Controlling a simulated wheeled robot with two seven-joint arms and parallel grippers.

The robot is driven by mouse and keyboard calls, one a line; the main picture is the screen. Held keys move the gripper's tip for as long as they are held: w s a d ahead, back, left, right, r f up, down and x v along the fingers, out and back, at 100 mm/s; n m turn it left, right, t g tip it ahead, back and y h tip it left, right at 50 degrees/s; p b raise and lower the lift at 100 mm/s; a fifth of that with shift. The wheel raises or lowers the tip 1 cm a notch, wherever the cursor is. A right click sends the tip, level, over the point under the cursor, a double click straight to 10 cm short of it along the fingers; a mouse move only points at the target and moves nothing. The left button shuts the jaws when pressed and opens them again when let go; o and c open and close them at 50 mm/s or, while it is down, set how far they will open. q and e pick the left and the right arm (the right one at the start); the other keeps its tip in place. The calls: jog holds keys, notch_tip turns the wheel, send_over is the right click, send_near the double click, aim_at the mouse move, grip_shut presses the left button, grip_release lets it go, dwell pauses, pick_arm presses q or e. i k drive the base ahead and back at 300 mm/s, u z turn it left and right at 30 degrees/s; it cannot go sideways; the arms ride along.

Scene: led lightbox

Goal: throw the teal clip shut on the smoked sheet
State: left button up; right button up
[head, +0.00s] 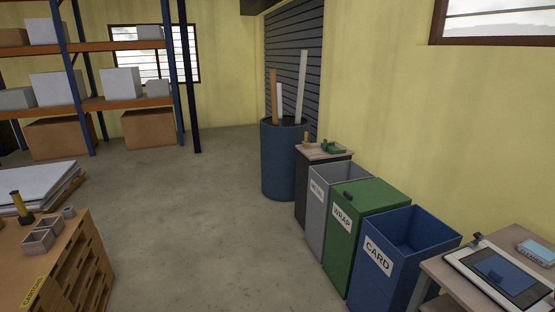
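A flat white-framed lightbox (466,266) lies on a table at the lower right. A dark smoked sheet (488,264) lies on it, with a bluish patch over its middle. A small dark clip (478,238) stands up at the lightbox's far left corner. It is too small for me to tell its teal colour or whether it is open or shut. The near right part of the lightbox is cut off by the picture's edge. Neither of my grippers is in view.
Blue CARD (370,285), green WRAP (338,245) and grey bins (315,215) stand left of the table (440,272). A light-blue box (537,252) lies behind the lightbox. The middle floor is clear.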

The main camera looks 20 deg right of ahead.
aim_at(478, 235)
jog(key=z, duration=0.85)
jog(key=i, duration=1.15)
jog(key=z, duration=1.55)
jog(key=i, duration=0.85)
jog(key=z, duration=0.05)
